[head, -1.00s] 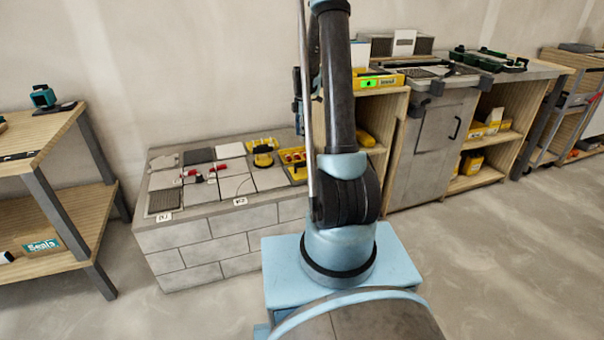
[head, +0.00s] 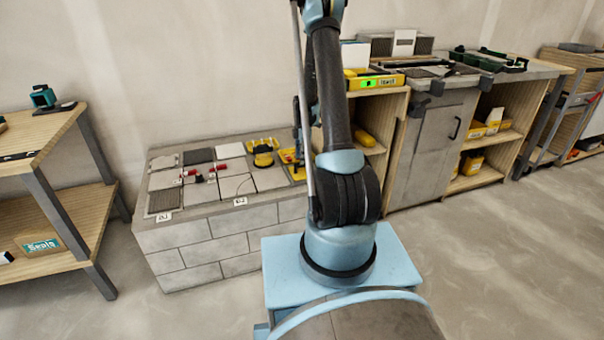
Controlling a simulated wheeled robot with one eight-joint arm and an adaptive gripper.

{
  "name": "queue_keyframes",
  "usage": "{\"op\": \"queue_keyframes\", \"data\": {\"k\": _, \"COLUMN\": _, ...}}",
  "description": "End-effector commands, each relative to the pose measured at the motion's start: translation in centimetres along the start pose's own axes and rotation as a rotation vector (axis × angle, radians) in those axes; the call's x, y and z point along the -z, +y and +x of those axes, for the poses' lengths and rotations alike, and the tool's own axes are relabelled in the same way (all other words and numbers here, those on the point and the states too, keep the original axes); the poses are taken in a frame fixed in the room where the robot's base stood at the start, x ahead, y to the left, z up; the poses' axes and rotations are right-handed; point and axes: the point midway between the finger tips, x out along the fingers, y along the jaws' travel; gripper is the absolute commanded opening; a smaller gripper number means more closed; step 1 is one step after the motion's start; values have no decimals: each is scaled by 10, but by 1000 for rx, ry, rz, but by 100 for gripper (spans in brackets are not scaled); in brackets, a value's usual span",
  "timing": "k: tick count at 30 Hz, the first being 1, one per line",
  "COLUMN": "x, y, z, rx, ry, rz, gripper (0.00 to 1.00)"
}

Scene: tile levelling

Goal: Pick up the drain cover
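A dark grey, finely ribbed square that looks like the drain cover (head: 164,201) lies flat at the front left corner of the block-built bench (head: 190,226). A dark plain tile (head: 199,156) lies further back. The end of my arm with my gripper (head: 298,152) hangs at the right end of the bench, left of my upright arm links and well to the right of the ribbed square. It is small and partly hidden, so its fingers cannot be made out. Nothing is seen touching the ribbed square.
Pale tiles with red clips (head: 222,169) cover the bench top. A yellow tool (head: 263,152) and a yellow tray (head: 289,156) stand at its right end. A wooden shelf (head: 50,205) is at left; a cabinet (head: 432,145) is at right. Open floor lies in front.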

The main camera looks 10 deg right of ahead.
Motion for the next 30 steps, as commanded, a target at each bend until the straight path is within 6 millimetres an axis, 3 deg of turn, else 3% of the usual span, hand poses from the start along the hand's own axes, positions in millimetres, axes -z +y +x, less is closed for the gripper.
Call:
{"op": "queue_keyframes", "data": {"k": 10, "x": 4, "y": -4, "z": 40, "rx": 0, "ry": 0, "rz": 0, "gripper": 40}}
{"op": "queue_keyframes", "data": {"k": 21, "x": 4, "y": -4, "z": 48, "rx": 0, "ry": 0, "rz": 0, "gripper": 40}}
{"op": "queue_keyframes", "data": {"k": 22, "x": 4, "y": -4, "z": 48, "rx": 0, "ry": 0, "rz": 0, "gripper": 38}}
{"op": "queue_keyframes", "data": {"k": 27, "x": 4, "y": -4, "z": 48, "rx": 0, "ry": 0, "rz": 0, "gripper": 0}}
{"op": "queue_keyframes", "data": {"k": 30, "x": 4, "y": -4, "z": 48, "rx": 0, "ry": 0, "rz": 0, "gripper": 0}}
